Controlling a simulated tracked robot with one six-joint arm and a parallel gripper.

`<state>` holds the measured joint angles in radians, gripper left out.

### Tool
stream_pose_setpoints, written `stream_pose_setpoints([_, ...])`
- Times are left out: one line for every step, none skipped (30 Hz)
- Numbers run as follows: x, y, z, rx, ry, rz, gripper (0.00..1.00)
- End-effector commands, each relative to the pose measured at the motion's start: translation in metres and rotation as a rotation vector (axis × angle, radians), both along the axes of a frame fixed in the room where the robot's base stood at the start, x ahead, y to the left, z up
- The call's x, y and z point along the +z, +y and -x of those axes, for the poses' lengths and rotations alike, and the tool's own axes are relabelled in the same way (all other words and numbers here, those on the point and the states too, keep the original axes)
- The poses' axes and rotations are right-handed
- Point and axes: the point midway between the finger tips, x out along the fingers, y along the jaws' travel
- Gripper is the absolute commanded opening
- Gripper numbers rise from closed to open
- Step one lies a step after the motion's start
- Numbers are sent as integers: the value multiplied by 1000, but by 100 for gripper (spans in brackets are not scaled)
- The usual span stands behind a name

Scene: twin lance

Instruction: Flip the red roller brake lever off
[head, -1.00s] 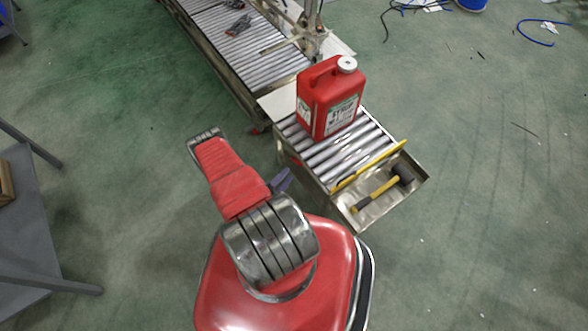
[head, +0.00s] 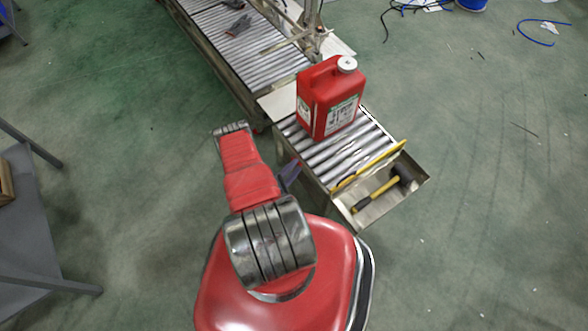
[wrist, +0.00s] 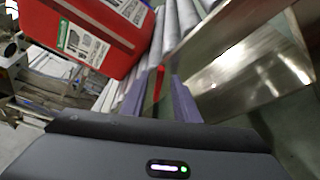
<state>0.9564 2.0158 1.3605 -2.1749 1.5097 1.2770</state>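The red brake lever (wrist: 159,81) shows in the wrist view as a thin red bar beside the rollers. It appears in the gap between my two fingertips; I cannot tell whether it lies between them or just beyond. My gripper (wrist: 160,88) is open, its two purple-grey fingers apart, with nothing seen held. In the head view my gripper (head: 290,174) is partly hidden behind my red arm, close to the left side of the short roller conveyor (head: 322,155). The lever cannot be made out in the head view.
A red jug (head: 330,97) stands on the rollers and also fills the wrist view's upper left (wrist: 90,32). A metal tray (head: 375,208) at the conveyor's end holds a mallet (head: 385,189), with a yellow bar (head: 368,167) along it. A longer conveyor (head: 245,45) lies behind.

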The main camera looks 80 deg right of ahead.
Motion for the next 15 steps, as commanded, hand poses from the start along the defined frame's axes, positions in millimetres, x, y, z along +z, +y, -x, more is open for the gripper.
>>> stream_pose_setpoints([0,0,0,0,0,0,28])
stream_pose_setpoints([0,0,0,0,0,0,28])
stream_pose_setpoints([0,0,0,0,0,0,26])
stream_pose_setpoints([0,0,0,0,0,0,24])
stream_pose_setpoints([0,0,0,0,0,0,22])
stream_pose_setpoints([0,0,0,0,0,0,19])
stream_pose_setpoints([0,0,0,0,0,0,17])
stream_pose_setpoints([0,0,0,0,0,0,15])
stream_pose_setpoints([0,0,0,0,0,0,12])
stream_pose_setpoints([0,0,0,0,0,0,10])
stream_pose_setpoints([0,0,0,0,0,0,8])
stream_pose_setpoints([0,0,0,0,0,0,5])
stream_pose_setpoints([0,0,0,0,0,0,3])
stream_pose_setpoints([0,0,0,0,0,0,1])
stream_pose_setpoints([0,0,0,0,0,-1,0])
